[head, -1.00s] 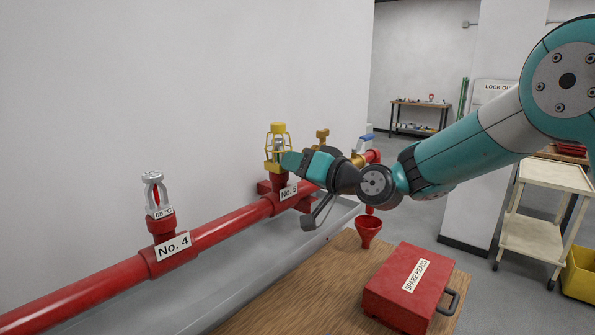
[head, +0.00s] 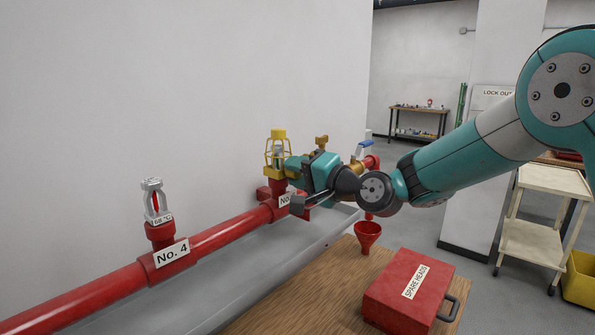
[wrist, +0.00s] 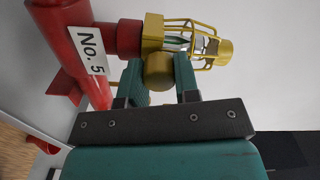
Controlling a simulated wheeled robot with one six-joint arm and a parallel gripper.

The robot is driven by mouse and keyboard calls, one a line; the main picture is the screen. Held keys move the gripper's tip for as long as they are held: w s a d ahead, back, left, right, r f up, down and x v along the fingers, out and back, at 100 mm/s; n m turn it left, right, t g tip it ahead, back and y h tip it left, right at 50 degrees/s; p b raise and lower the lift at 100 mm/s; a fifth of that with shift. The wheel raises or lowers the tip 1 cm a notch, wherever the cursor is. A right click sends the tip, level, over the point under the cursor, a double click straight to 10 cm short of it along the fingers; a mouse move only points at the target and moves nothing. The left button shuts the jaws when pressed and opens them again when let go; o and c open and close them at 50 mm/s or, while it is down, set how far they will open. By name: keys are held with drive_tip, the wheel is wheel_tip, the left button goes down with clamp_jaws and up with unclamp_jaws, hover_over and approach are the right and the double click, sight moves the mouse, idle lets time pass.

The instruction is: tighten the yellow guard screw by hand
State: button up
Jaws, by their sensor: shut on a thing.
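The yellow guard screw (wrist: 158,70) is a round knob at the base of the yellow wire guard (wrist: 196,42) in the wrist view. My gripper (wrist: 158,76) is shut on it, one teal finger on each side. The guard (head: 278,158) surrounds a sprinkler head on the red No. 5 fitting (wrist: 75,50). In the head view my gripper (head: 291,168) reaches the guard's base from the right and hides the screw and part of the No. 5 label.
A bare No. 4 sprinkler head (head: 155,202) stands on the red pipe (head: 215,235) at left. A brass valve (head: 321,143) and a blue-handled valve (head: 365,147) lie behind my gripper. A red funnel (head: 367,235) and a red spare-heads box (head: 410,290) are at the bench.

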drive_tip(key=shift+f, duration=0.1)
idle(0.4)
drive_tip(key=o, duration=0.9)
drive_tip(key=shift+b+v, duration=3.8)
drive_tip(key=shift+v, duration=4.9)
drive_tip(key=shift+a, duration=0.1)
